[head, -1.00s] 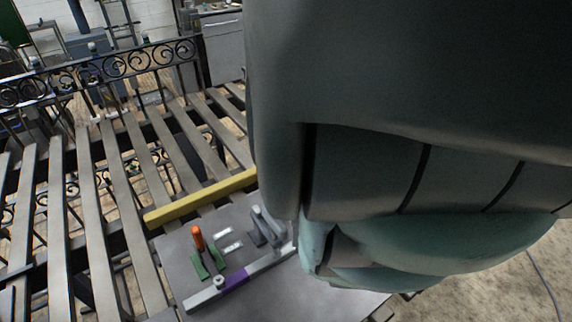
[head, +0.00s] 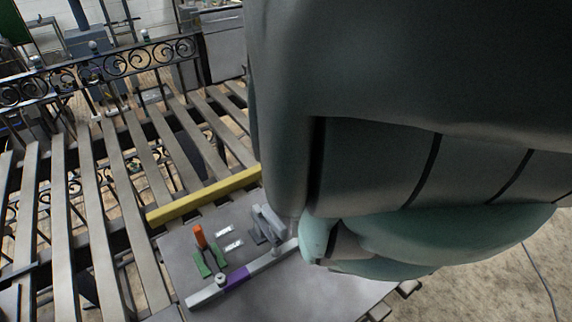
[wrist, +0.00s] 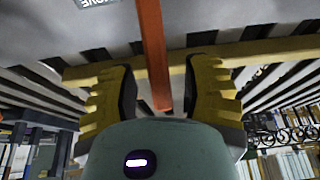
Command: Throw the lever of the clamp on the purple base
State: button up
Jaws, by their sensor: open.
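A clamp with an upright orange lever (head: 200,237) and green feet (head: 202,265) stands on the grey plate. A purple section (head: 237,277) of the pale bar lies just in front of it; I cannot tell whether it belongs to that clamp's base. A second, grey clamp (head: 266,224) stands to the right, close to my arm. In the wrist view, my gripper (wrist: 160,72) is open, its yellow fingers spread to either side of an orange bar (wrist: 152,45), apparently the lever. Gaps show on both sides of the bar. My gripper's fingers are hidden in the head view.
A yellow beam (head: 203,196) runs along the plate's (head: 300,293) back edge. Two white labels (head: 233,245) lie on the plate. Grey slats (head: 95,200) and a scrollwork gate rail (head: 130,62) fill the left. My arm blocks the right side.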

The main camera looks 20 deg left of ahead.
grip_shut()
